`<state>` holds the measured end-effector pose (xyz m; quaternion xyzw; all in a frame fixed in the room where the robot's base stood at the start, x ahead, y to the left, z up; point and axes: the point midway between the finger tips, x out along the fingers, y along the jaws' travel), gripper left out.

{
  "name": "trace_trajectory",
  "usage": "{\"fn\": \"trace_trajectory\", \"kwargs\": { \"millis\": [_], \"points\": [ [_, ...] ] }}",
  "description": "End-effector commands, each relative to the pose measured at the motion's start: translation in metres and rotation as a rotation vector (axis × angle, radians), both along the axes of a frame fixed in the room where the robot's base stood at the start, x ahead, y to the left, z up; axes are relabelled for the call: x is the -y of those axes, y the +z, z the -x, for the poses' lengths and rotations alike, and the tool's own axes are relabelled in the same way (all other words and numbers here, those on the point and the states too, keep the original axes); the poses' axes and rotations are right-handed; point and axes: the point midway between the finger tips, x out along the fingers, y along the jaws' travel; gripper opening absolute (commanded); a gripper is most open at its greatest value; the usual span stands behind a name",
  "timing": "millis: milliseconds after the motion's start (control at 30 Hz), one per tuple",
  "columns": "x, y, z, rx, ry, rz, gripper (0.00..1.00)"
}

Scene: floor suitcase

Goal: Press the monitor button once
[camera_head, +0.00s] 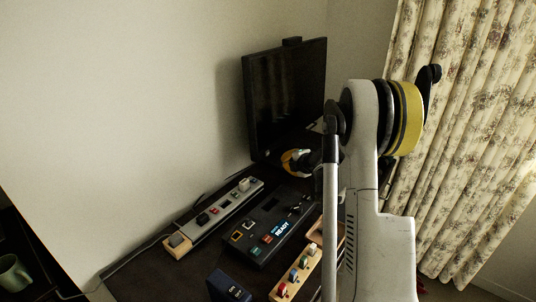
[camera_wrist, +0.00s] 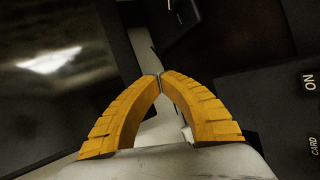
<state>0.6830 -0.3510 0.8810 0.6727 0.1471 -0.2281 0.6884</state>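A black monitor (camera_head: 285,95) stands on the dark desk against the wall. I cannot make out its button in either view. My gripper (camera_head: 290,162) is low near the monitor's bottom edge, partly hidden by my arm. In the wrist view my gripper's two yellow fingers (camera_wrist: 160,77) meet at their tips, with nothing seen between them. A dark glossy surface with a bright reflection, apparently the monitor (camera_wrist: 60,100), fills the left of that view.
A black console (camera_head: 270,230) reading "READY" lies in front of the monitor. A grey switch strip (camera_head: 222,208) is at its left. A wooden switch block (camera_head: 300,272) and dark box (camera_head: 228,286) are nearer. A curtain (camera_head: 470,130) hangs right.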

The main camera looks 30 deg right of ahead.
Motion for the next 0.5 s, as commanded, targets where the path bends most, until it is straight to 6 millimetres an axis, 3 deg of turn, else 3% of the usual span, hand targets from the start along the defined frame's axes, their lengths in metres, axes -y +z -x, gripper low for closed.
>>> {"fn": "trace_trajectory", "kwargs": {
  "millis": [233, 500],
  "points": [
    [-0.012, -0.003, -0.032, 0.000, 0.002, 0.001, 0.00],
    [-0.017, -0.003, -0.047, 0.000, 0.001, -0.001, 0.00]
  ]
}}
